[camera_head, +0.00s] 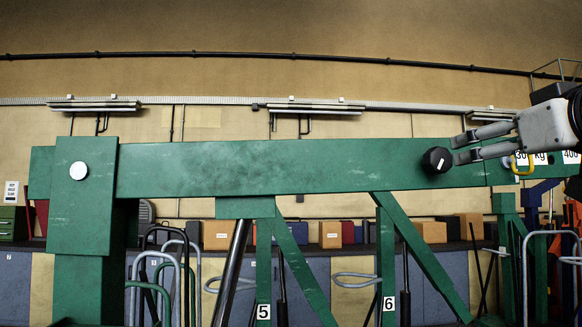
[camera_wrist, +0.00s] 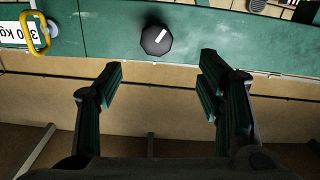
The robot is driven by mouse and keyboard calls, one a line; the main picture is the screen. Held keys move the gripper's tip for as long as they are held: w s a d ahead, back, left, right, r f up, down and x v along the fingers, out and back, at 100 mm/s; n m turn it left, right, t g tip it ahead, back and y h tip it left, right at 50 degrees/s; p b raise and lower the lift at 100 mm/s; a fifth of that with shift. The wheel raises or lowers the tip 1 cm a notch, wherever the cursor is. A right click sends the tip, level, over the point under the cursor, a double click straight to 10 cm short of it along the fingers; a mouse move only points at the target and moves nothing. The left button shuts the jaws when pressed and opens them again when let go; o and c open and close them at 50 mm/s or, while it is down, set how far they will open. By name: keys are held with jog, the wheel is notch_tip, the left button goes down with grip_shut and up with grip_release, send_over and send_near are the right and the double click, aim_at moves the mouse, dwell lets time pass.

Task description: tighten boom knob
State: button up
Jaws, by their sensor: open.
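The boom knob (camera_head: 437,160) is a black faceted knob with a white mark, on the face of the green boom (camera_head: 270,167) toward its right end. The knob also shows in the wrist view (camera_wrist: 156,40), at the upper middle, on the green boom (camera_wrist: 105,45). My gripper (camera_head: 456,150) comes in from the right in the head view, with its fingers pointing left at the knob. In the wrist view my gripper (camera_wrist: 162,72) is open, its two fingers wide apart, with the knob beyond the gap between the tips. Nothing is between the fingers.
A yellow pin handle (camera_head: 521,163) and weight labels (camera_head: 571,157) sit on the boom right of the knob. A green post (camera_head: 84,200) stands at the left. Green braces (camera_head: 420,255) are below the boom. A bench with boxes (camera_head: 330,234) runs behind.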

aim_at(442, 157)
jog(key=w+p, duration=0.1)
jog(key=w, duration=0.6)
jog(key=w+p, duration=0.1)
jog(key=w, duration=0.5)
jog(key=shift+w+d+r+p, duration=0.2)
jog(key=shift+w+p, duration=0.1)
jog(key=shift+w, duration=0.1)
jog(key=c, duration=1.1)
